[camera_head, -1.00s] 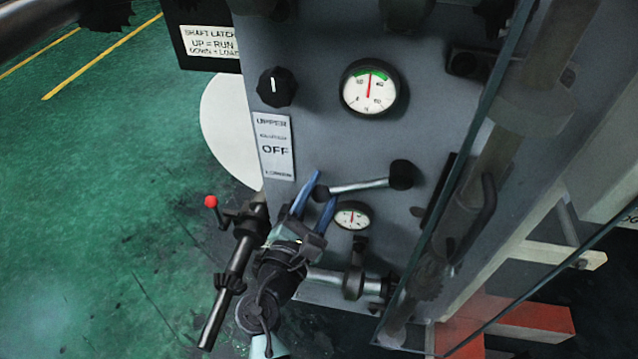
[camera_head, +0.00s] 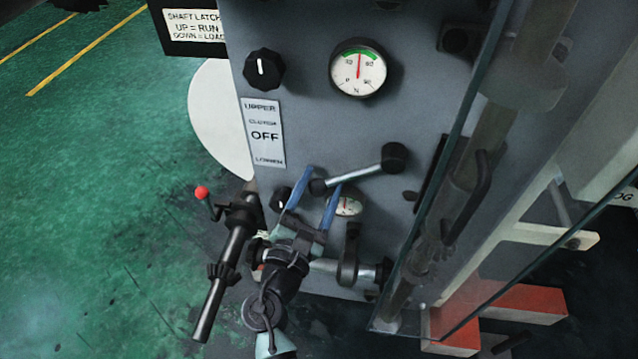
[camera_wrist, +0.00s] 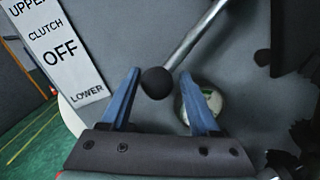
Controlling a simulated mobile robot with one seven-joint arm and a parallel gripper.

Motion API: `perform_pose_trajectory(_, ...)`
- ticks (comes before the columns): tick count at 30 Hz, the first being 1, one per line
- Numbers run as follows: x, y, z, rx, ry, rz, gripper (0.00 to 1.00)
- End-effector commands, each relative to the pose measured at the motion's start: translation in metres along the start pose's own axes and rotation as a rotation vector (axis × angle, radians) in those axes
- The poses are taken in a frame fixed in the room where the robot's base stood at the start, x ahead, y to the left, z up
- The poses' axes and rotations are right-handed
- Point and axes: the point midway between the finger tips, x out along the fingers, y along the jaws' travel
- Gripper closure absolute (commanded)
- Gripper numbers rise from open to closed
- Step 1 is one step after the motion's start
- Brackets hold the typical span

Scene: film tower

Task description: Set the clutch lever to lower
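The clutch lever (camera_head: 352,172) is a silver rod on a black hub at its right end, with a black ball knob at its left end. It tilts down to the left, beside the lower end of the UPPER / CLUTCH OFF / LOWER label (camera_head: 264,134). My gripper (camera_head: 318,184) is open, its two blue fingers on either side of the knob. In the wrist view the knob of the lever (camera_wrist: 158,82) lies between the fingertips of my gripper (camera_wrist: 158,90), with gaps at both sides. I cannot tell whether a finger touches it.
A large gauge (camera_head: 358,68) and a black dial knob (camera_head: 264,69) sit above on the grey panel. A small gauge (camera_head: 349,205) is partly hidden behind my fingers. A red-tipped handle (camera_head: 202,192) stands to the left. A glass edge (camera_head: 447,160) runs down the right.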

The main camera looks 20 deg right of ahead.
Motion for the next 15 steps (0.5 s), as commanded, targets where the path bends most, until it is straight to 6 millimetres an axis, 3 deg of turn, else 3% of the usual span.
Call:
perform_pose_trajectory(10,0.0,0.001,0.002,0.005,-0.004,0.001,0.26)
perform_pose_trajectory(15,-0.015,0.001,0.002,0.003,-0.002,0.002,0.26)
